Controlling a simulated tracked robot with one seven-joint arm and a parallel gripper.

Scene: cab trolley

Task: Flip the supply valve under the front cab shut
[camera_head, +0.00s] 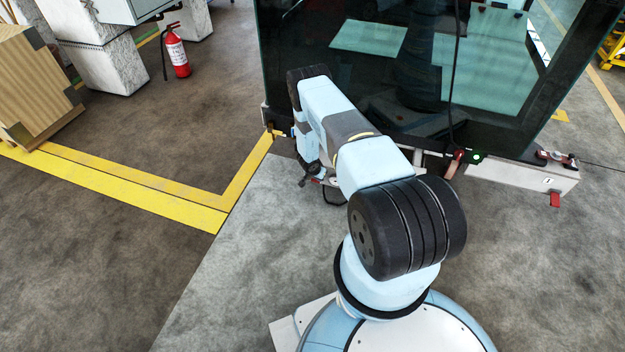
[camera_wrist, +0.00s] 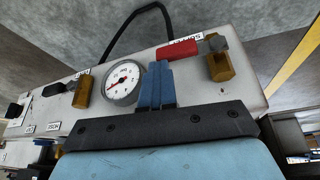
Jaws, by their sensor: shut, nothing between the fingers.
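In the wrist view, a brass valve (camera_wrist: 219,66) sits on a pale panel (camera_wrist: 245,98) beside a label that seems to read SUPPLY, partly covered. Its red handle (camera_wrist: 184,48) points left, roughly along the panel. My gripper (camera_wrist: 158,66) has its blue fingers shut together and empty. The fingertips are close to the handle's free left end; I cannot tell whether they touch. In the head view, my arm reaches to the lower edge of the dark glass cab (camera_head: 490,60). The gripper and this valve cannot be made out there.
A round gauge (camera_wrist: 123,83) is just left of the fingers. A second brass valve (camera_wrist: 82,91) with a dark handle is farther left. A black hose (camera_wrist: 135,18) loops behind the panel. A fire extinguisher (camera_head: 177,52) and a wooden crate (camera_head: 32,90) stand well away.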

